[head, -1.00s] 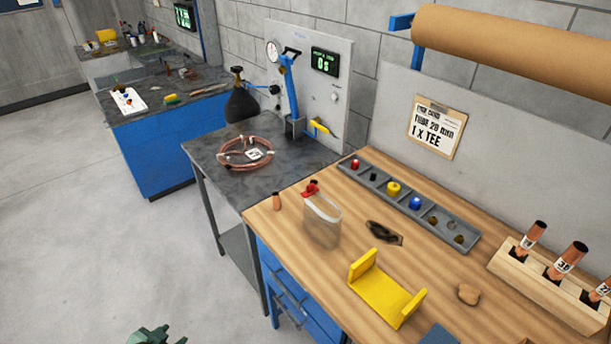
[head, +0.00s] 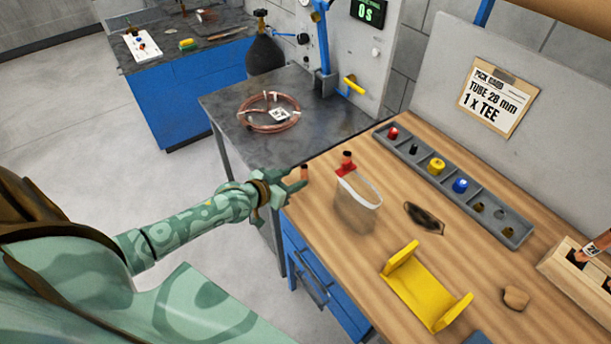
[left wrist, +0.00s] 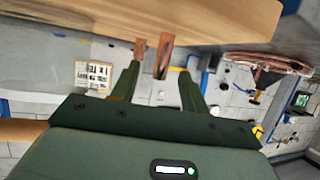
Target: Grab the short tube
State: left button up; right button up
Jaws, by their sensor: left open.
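The short tube (head: 304,173) is a small copper piece standing upright at the left corner of the wooden bench. My left gripper (head: 295,181) is open at that corner, its fingertips close to the tube. In the left wrist view the scene appears upside down. There a copper tube (left wrist: 161,56) shows between the open fingers (left wrist: 160,74), and I cannot tell whether they touch it. Another copper piece (left wrist: 139,48) shows beside it. My right gripper is not in view.
A yellow cradle (head: 425,287), a grey parts tray (head: 455,180) and a tube rack (head: 572,270) lie further right. A grey side table (head: 235,118) holds a copper coil (head: 268,113).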

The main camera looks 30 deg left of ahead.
aim_at(304, 171)
pick_arm(q)
jog(key=shift+w+d+f, duration=0.2)
jog(key=shift+w, duration=0.35)
jog(key=x, duration=0.1)
jog(key=b+x, duration=0.1)
jog(key=x, duration=0.1)
jog(key=b+x, duration=0.1)
jog(key=x, duration=0.1)
jog(key=shift+w+a+r, duration=0.15)
jog(key=shift+a, duration=0.15)
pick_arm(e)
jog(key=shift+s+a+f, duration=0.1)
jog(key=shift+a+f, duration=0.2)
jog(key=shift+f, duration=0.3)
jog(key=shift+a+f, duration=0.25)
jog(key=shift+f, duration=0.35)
pick_arm(q)
jog(key=shift+r, duration=0.1)
jog(key=shift+c, duration=0.4)
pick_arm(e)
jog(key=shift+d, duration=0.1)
pick_arm(q)
grip_shut()
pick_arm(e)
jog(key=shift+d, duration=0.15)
